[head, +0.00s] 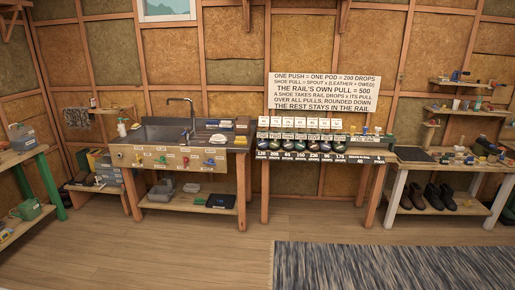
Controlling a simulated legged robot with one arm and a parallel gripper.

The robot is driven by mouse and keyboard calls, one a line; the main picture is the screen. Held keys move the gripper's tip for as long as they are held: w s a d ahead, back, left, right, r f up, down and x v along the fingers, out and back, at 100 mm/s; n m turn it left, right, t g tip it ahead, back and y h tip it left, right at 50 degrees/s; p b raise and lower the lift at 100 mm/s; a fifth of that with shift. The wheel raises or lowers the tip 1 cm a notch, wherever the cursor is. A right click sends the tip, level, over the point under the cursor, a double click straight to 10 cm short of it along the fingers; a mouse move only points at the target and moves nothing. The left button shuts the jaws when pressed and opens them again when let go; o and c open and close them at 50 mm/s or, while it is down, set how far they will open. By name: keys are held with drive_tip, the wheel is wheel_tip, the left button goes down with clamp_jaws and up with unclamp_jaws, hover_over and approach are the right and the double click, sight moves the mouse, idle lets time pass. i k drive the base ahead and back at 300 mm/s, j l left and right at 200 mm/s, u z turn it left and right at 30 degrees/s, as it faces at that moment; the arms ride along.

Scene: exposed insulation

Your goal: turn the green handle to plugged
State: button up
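A sink bench (170,155) stands at the left of centre against the back wall. Its front panel carries several small coloured handles with white labels. Another green part (390,138) shows at the right end of the rail rack. I cannot tell which is the task's green handle, nor read any "plugged" mark. My gripper is not in view.
A rack (265,153) with several pods and number labels stands right of the sink under a text sign (324,92). A shoe bench (395,190) is at the right, a green-legged table (50,185) at the left. Wooden floor (170,255) is clear; a grey rug (390,268) lies front right.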

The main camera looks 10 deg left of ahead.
sight(163, 159)
drive_tip(key=i+u, duration=0.1)
drive_tip(key=i, duration=0.5)
drive_tip(key=i+u, duration=0.15)
drive_tip(key=i, duration=0.45)
drive_tip(key=i+l+u, duration=0.1)
drive_tip(key=i, duration=0.5)
drive_tip(key=i+j+u, duration=0.1)
drive_tip(key=i+u, duration=0.6)
drive_tip(key=i+l+u, duration=0.1)
drive_tip(key=i+u, duration=0.25)
drive_tip(key=i, duration=0.15)
drive_tip(key=i+j+z, duration=0.35)
drive_tip(key=i+j, duration=0.15)
drive_tip(key=i+j+z, duration=0.15)
drive_tip(key=j, duration=0.3)
drive_tip(key=i+j+z, duration=0.15)
drive_tip(key=j, duration=0.25)
drive_tip(key=i+j+z, duration=0.15)
drive_tip(key=j+z, duration=0.25)
drive_tip(key=j, duration=0.45)
drive_tip(key=j+z, duration=0.4)
drive_tip(key=j, duration=0.45)
drive_tip(key=j+z, duration=0.4)
drive_tip(key=j, duration=0.5)
